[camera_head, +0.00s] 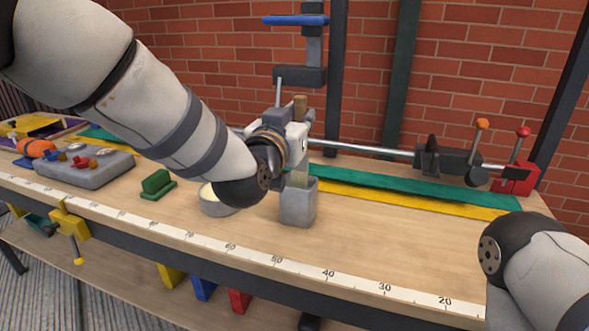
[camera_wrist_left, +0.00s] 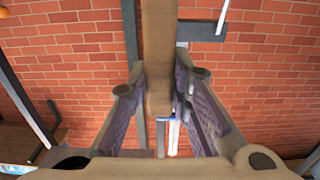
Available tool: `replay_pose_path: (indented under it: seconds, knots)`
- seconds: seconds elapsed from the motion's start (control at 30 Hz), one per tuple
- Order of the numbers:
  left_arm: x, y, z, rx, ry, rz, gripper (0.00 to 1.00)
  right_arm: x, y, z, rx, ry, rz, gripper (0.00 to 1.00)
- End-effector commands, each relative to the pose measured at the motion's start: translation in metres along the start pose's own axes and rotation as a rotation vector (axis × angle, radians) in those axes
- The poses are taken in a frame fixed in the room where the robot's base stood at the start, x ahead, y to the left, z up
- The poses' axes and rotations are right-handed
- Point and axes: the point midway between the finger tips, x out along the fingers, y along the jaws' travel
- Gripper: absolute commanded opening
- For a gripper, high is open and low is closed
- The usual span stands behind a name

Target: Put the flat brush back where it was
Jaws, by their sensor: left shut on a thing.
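My left gripper (camera_head: 297,140) is shut on the flat brush, with the wooden handle (camera_head: 300,104) sticking up above the fingers. In the left wrist view the wooden brush (camera_wrist_left: 158,50) stands between the two finger pads. My right gripper is out of view; only part of my right arm shows at the right edge.
A round tin (camera_head: 216,207) with pale contents stands left of the holder, partly behind my left arm. A green block (camera_head: 157,185) lies further left. A long bar clamp (camera_head: 445,160) lies behind. The bench (camera_head: 400,240) right of the holder is clear.

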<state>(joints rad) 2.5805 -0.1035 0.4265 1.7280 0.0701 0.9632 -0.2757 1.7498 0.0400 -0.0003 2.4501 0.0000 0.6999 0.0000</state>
Motion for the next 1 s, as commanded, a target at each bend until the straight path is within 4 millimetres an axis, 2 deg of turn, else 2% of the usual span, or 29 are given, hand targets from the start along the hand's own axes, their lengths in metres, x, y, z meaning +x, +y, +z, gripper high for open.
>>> replay_pose_path:
  seconds: [0.03,0.1,0.27,0.47,0.83,0.87,0.9,0.93,1.0]
  knots:
    - [0.001,0.0,0.02,-0.002,-0.008,0.0,0.0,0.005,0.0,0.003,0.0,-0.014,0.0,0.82]
    - [0.0,0.0,0.032,-0.002,-0.004,0.0,0.0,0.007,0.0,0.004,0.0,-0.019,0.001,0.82]
    - [0.0,0.0,0.045,0.0,0.001,0.0,0.0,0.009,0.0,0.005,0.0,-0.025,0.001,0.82]
    - [0.0,0.0,0.084,-0.002,-0.003,0.0,0.0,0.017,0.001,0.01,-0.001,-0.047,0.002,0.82]
    - [-0.001,0.0,0.086,0.001,0.003,0.0,0.0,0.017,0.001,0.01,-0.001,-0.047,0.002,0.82]
    - [-0.001,0.0,0.086,0.001,0.004,0.0,0.23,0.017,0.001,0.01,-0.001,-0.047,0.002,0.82]
    - [-0.001,0.0,0.085,0.001,0.004,0.0,0.32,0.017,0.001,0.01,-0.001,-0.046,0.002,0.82]
    - [-0.001,0.0,0.085,0.001,0.004,0.0,0.39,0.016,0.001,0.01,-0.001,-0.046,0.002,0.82]
    - [-0.001,0.0,0.085,0.001,0.004,0.0,0.39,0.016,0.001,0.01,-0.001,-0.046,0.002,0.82]
